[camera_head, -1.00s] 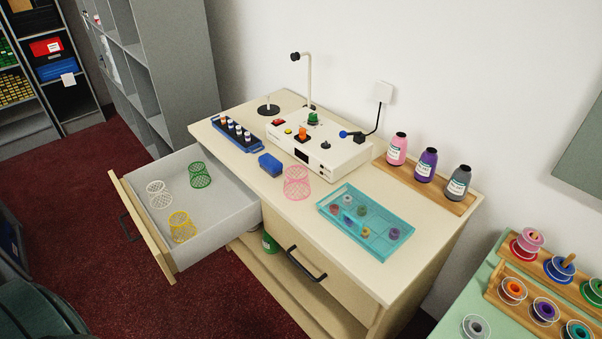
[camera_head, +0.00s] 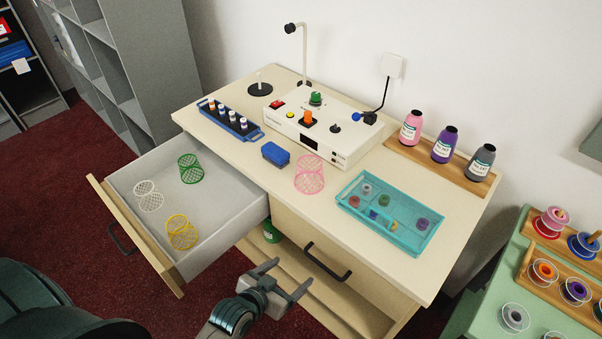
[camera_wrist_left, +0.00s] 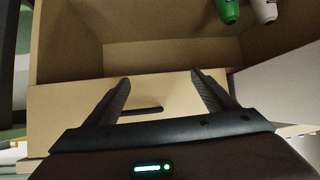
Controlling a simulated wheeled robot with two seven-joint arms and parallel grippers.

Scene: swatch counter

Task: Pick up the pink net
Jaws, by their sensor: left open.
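The pink net (camera_head: 310,174) is a mesh cylinder standing upright on the counter top, in front of the white machine and left of the teal tray. My left gripper (camera_head: 287,278) is open and empty in the head view, in front of the cabinet, below and nearer than the net and apart from it. In the left wrist view my open jaws (camera_wrist_left: 163,92) face the cabinet front and its open lower space; the net does not show there. My right gripper is not in view.
The open drawer (camera_head: 228,220) juts out at left, holding white (camera_head: 149,197), green (camera_head: 190,168) and yellow (camera_head: 182,232) nets. A blue box (camera_head: 275,154), the white machine (camera_head: 335,142) and the teal tray (camera_head: 412,240) stand around the pink net. Spool bottles (camera_head: 445,146) line the back right.

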